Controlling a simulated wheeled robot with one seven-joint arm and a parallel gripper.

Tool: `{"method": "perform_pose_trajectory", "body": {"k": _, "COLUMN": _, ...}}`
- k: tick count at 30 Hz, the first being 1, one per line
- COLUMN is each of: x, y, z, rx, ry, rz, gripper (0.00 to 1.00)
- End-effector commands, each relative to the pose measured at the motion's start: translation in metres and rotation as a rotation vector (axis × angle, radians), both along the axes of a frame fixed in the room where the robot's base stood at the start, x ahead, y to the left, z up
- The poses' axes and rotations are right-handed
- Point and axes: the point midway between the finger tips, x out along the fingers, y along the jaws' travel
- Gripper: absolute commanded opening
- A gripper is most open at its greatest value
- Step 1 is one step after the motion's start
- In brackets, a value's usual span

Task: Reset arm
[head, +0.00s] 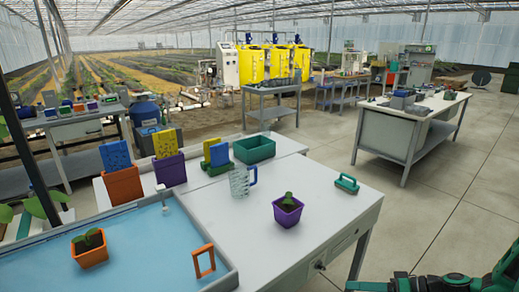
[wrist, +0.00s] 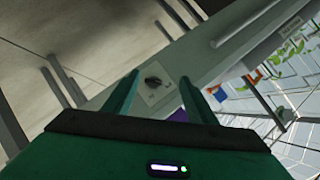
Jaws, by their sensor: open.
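My gripper (wrist: 160,88) shows in the wrist view with its two green fingers apart and nothing between them. Beyond the fingers is a dark rotary knob (wrist: 153,82) on a pale plate, fixed to the front side of the white table. The same knob (head: 319,265) is small in the head view, below the table's front edge. The fingers look apart from it, but the exact distance cannot be told. Part of my green arm (head: 430,283) shows at the bottom right of the head view; my gripper cannot be made out there.
A blue tray (head: 140,245) holds an orange pot (head: 90,250). Floor (head: 440,220) at right is clear.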

Motion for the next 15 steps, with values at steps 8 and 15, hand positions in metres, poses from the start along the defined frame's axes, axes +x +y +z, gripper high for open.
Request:
{"method": "perform_pose_trajectory", "body": {"k": 8, "x": -0.037, "y": -0.009, "z": 0.018, "rx": -0.2, "ry": 0.224, "rz": 0.129, "gripper": 0.52}}
{"method": "perform_pose_trajectory", "body": {"k": 15, "x": -0.066, "y": -0.029, "z": 0.046, "rx": -0.379, "ry": 0.408, "rz": 0.144, "gripper": 0.52}}
